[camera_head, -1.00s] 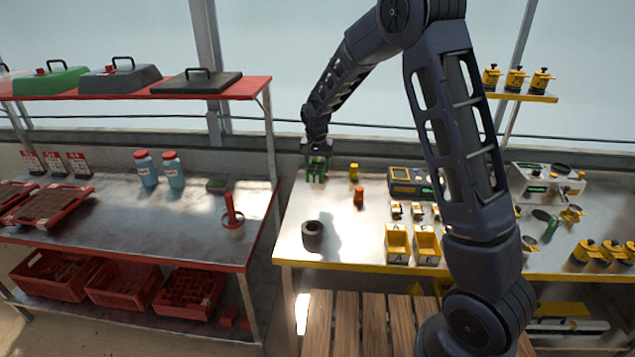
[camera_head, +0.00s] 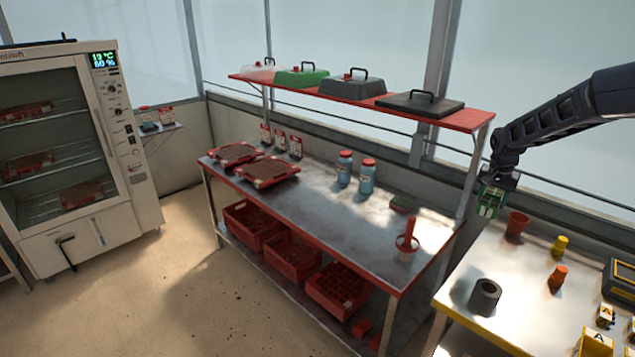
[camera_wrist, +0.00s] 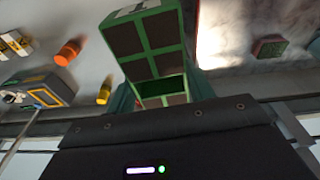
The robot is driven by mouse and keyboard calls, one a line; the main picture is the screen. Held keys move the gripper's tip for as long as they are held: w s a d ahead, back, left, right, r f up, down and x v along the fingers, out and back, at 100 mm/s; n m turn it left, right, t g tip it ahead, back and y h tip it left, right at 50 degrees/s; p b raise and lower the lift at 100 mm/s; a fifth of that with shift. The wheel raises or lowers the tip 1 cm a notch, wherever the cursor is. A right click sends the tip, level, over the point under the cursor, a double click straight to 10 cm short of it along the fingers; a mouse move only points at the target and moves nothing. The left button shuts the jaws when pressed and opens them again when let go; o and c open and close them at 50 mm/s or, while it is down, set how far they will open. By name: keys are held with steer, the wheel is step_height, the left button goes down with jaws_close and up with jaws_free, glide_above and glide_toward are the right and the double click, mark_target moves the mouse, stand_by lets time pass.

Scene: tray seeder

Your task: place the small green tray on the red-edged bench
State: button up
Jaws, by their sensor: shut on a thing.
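My gripper (camera_head: 497,180) is shut on the small green tray (camera_head: 490,208). It holds the tray in the air near the back left corner of the yellow-edged bench, beside the right end of the red-edged bench (camera_head: 345,237). In the wrist view the tray (camera_wrist: 143,22) shows its green rim and square brown cells, with part of it hidden by the gripper body. The red-edged bench has a bare metal stretch in its middle and right part.
A grey cylinder (camera_head: 485,297) stands on the yellow-edged bench (camera_head: 452,312).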

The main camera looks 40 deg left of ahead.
steer(key=s+a+f+n, duration=0.1)
steer(key=s+a+n, duration=0.15)
steer(key=a, duration=0.85)
steer(key=s+a+f+n, duration=0.15)
steer(key=s+a, duration=0.25)
steer(key=a, duration=0.7)
steer(key=n+y, duration=0.1)
steer(key=n, duration=0.3)
glide_above(358, 239)
step_height(358, 239, down, 3)
steer(key=shift+g, duration=0.3)
steer(key=f, duration=2)
steer(key=shift+s+d, duration=0.15)
steer(key=shift+s, duration=0.1)
steer(key=shift+f, duration=0.1)
steer(key=o, duration=1)
steer(key=shift+o, duration=0.2)
step_height(358, 239, up, 12)
steer(key=s+d, duration=0.1)
steer(key=shift+s+d, duration=0.15)
